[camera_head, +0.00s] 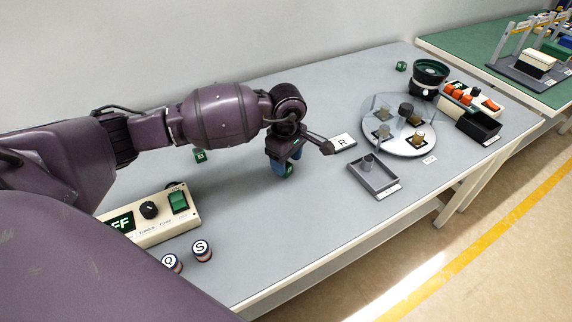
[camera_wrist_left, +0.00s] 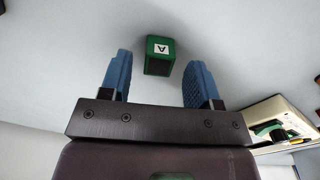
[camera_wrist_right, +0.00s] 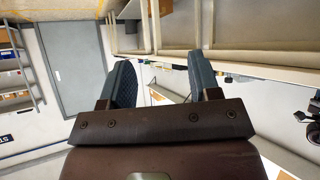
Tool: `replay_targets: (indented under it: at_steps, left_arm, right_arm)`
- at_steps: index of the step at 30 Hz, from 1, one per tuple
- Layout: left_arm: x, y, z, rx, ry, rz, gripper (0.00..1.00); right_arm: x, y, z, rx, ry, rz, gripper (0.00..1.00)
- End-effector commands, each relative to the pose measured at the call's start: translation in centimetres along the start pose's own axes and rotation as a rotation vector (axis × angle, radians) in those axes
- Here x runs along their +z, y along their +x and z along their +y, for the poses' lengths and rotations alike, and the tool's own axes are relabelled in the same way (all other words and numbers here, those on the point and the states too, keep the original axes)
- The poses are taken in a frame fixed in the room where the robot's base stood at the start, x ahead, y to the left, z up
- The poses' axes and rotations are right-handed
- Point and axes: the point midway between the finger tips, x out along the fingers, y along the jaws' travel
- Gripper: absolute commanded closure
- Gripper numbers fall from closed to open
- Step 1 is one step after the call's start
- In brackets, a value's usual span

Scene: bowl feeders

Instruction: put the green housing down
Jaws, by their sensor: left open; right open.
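A small green housing with a white label marked A (camera_wrist_left: 160,55) sits at the opening between the blue fingers of my left gripper (camera_wrist_left: 158,70). The fingers stand apart, with a gap visible on both sides of it. In the head view the same housing (camera_head: 289,169) shows at the left gripper's fingertips (camera_head: 284,163), low over the grey table (camera_head: 240,230), and it appears to rest on the table top. The gripper partly hides it there. My right gripper (camera_wrist_right: 163,80) is open and empty, seen only in its own wrist view, away from the table top.
Other green housings lie behind the arm (camera_head: 200,156) and at the back (camera_head: 401,66). A control box (camera_head: 150,212), two round pieces marked Q (camera_head: 171,263) and S (camera_head: 202,250), a plate marked R (camera_head: 342,142), a grey tray (camera_head: 373,180) and a round turntable (camera_head: 375,110) stand around.

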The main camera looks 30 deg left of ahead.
Motion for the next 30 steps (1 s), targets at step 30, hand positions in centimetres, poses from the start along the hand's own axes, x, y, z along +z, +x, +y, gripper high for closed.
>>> replay_targets:
  at_steps: [30]
  left_arm:
    - [0.0,-9.6,0.0,0.001,-0.001,0.0,0.43]
  right_arm:
    - [0.1,-0.6,0.5,0.003,-0.011,-0.005,0.43]
